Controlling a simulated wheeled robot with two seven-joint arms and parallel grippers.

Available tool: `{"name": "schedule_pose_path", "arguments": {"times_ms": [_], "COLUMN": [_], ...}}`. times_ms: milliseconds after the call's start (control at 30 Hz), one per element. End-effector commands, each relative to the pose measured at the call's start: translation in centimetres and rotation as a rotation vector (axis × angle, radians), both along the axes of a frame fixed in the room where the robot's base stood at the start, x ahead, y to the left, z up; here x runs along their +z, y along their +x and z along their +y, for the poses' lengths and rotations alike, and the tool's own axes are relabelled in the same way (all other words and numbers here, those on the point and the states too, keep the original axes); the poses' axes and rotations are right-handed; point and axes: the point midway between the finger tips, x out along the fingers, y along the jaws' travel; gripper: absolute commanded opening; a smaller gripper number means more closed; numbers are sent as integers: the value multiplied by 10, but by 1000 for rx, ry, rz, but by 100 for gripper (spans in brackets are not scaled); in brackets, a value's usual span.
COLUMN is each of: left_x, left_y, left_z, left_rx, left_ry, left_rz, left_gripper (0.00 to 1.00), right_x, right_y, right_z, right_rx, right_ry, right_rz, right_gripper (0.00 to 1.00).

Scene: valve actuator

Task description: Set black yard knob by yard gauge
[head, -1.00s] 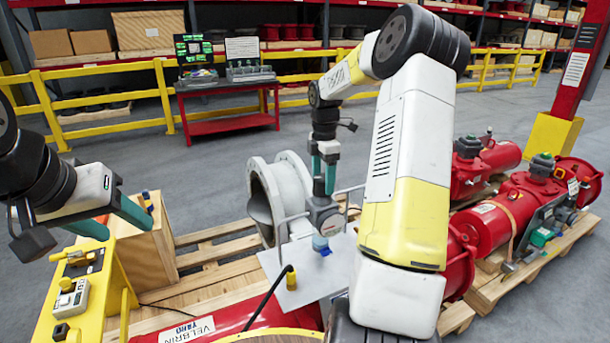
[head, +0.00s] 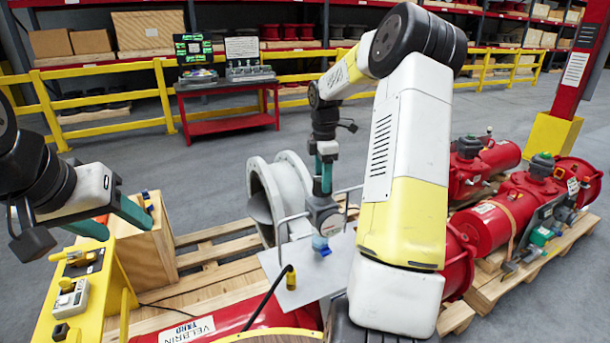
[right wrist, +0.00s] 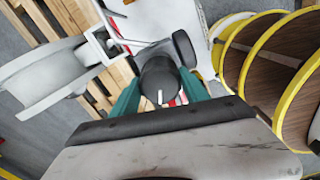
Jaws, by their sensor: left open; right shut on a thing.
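The black knob (right wrist: 156,84) shows in the right wrist view as a dark round cap with a short white mark. My right gripper (right wrist: 160,91) is shut on it, one teal finger on each side. My left gripper (head: 128,230) is open and empty.
The pale plate (head: 285,290) and a bent metal rail (head: 290,222) surround the fitting. A grey flanged pipe (head: 270,195) stands behind. A yellow control box (head: 85,290) and wooden crate (head: 150,255) are left. Red actuators (head: 500,210) lie on a pallet right.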

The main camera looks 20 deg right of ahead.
Motion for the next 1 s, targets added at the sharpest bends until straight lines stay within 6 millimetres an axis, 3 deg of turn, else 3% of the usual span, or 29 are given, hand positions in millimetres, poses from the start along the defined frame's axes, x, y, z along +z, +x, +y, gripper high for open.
{"name": "schedule_pose_path", "arguments": {"times_ms": [1000], "left_x": [0], "left_y": [0], "left_z": [0], "left_rx": [0], "left_ry": [0], "left_rz": [0], "left_gripper": [54], "right_x": [1], "right_y": [0], "right_z": [1], "right_rx": [-934], "right_ry": [0], "right_rz": [-2], "right_gripper": [13]}}
